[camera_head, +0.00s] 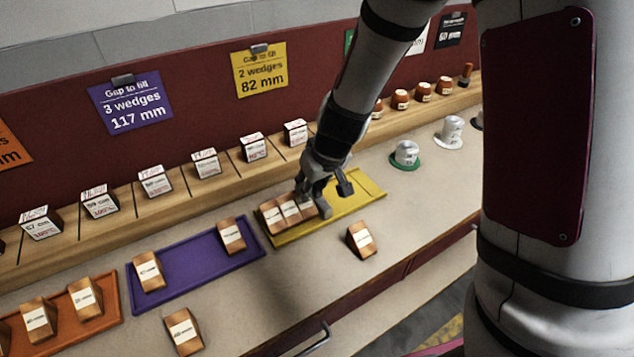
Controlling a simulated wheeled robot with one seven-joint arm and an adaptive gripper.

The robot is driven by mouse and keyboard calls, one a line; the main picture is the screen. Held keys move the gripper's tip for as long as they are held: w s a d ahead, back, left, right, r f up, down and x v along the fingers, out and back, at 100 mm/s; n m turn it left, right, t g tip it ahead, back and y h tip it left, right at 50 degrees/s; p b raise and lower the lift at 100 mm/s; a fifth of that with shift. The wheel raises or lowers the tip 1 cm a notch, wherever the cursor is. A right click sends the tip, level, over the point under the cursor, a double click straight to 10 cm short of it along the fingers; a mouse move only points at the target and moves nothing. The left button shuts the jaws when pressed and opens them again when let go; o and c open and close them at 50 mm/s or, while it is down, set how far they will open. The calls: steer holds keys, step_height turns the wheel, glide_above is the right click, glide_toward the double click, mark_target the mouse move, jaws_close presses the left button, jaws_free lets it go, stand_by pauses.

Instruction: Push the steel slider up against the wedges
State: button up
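The yellow tray (365,187) lies on the bench in the middle of the view. Several wooden wedges with white labels (290,211) stand side by side in its left part. My gripper (325,191) is low over the tray, at the right end of this row. Its fingers look spread apart. A small grey piece (323,204) between the fingers, close against the rightmost wedge, looks like the steel slider. I cannot tell it clearly from a finger, and my gripper partly hides it. The right part of the tray is bare.
A loose wedge (361,239) stands in front of the yellow tray. A purple tray (200,265) with two wedges lies to the left, and an orange tray (110,308) beyond it. A wooden rack (120,226) with labelled blocks runs behind. A silver knob on a green base (405,155) stands right.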

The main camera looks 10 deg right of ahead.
steer(key=shift+d, duration=0.15)
steer(key=shift+s+d+r, duration=0.1)
steer(key=shift+r, duration=0.4)
steer(key=v, duration=1.1)
steer(key=shift+s+f, duration=0.1)
steer(key=s+d+r+m+p, duration=0.1)
steer(key=s+d+r+p, duration=0.1)
steer(key=s+r, duration=0.3)
steer(key=s+d+r+m+h+p, duration=0.1)
steer(key=s+r, duration=0.4)
steer(key=s, duration=0.7)
steer(key=s+d+r+m+p, duration=0.1)
steer(key=s+d+r+p, duration=0.2)
steer(key=s+r, duration=0.3)
steer(key=shift+s+m, duration=0.3)
steer(key=shift+s, duration=0.95)
